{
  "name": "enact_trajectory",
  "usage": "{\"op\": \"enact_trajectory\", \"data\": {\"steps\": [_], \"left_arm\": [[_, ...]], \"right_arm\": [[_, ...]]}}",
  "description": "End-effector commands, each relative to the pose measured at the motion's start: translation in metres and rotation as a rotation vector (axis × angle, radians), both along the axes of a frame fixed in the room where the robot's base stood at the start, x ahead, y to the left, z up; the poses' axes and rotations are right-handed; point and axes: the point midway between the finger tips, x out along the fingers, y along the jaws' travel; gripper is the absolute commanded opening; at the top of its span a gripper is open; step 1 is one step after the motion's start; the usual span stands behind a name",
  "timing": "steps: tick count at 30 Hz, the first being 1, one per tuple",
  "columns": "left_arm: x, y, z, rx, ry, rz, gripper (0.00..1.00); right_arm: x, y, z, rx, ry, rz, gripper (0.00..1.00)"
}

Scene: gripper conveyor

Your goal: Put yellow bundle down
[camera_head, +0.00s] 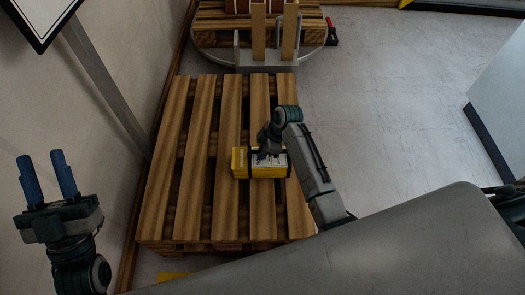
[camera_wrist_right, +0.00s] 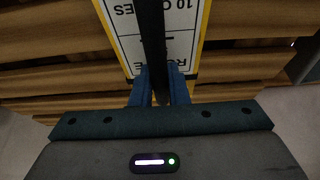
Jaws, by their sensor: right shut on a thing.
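The yellow bundle (camera_head: 268,172), with a white label and dark strap, is over the right half of the wooden pallet (camera_head: 173,190). I cannot tell whether it touches the slats. My right gripper (camera_head: 267,153) is over its top. In the right wrist view, the blue fingers of my right gripper (camera_wrist_right: 160,88) are closed on the dark strap (camera_wrist_right: 153,35) of the bundle, and the printed label (camera_wrist_right: 183,45) lies beyond them. My left gripper (camera_head: 48,178) is at the far left, its two blue fingers apart and empty.
A second pallet (camera_head: 212,37) with upright boards and a round grey base stands at the back. A wall (camera_head: 120,80) with a slanted metal post runs along the left. The pallet's left slats are bare. Grey floor (camera_head: 390,90) is open to the right.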

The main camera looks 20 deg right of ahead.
Motion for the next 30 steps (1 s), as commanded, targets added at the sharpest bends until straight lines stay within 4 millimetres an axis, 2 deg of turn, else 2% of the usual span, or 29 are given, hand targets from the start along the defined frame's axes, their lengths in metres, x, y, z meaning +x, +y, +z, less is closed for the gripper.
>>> {"op": "enact_trajectory", "data": {"steps": [3, 4, 7, 19, 26, 30], "left_arm": [[0.000, 0.000, 0.000, 0.000, 0.004, 0.000, 0.36], [0.000, 0.000, -0.001, 0.000, 0.005, 0.000, 0.36], [0.001, 0.000, -0.001, 0.000, 0.005, 0.000, 0.36], [0.002, 0.000, -0.001, -0.002, 0.017, -0.001, 0.36], [0.017, 0.001, -0.037, -0.018, 0.260, 0.000, 0.36], [0.023, 0.001, -0.067, -0.029, 0.435, -0.004, 0.36]], "right_arm": [[0.001, 0.000, 0.000, 0.001, -0.003, 0.000, 0.00], [0.000, 0.000, -0.001, 0.000, 0.000, 0.000, 0.18], [0.000, 0.000, -0.001, 0.000, 0.000, 0.000, 0.36], [0.000, -0.002, 0.005, 0.000, -0.001, -0.001, 0.36], [-0.003, -0.012, 0.031, -0.001, -0.003, -0.001, 0.36], [-0.005, -0.021, 0.052, -0.003, -0.002, 0.000, 0.36]]}}
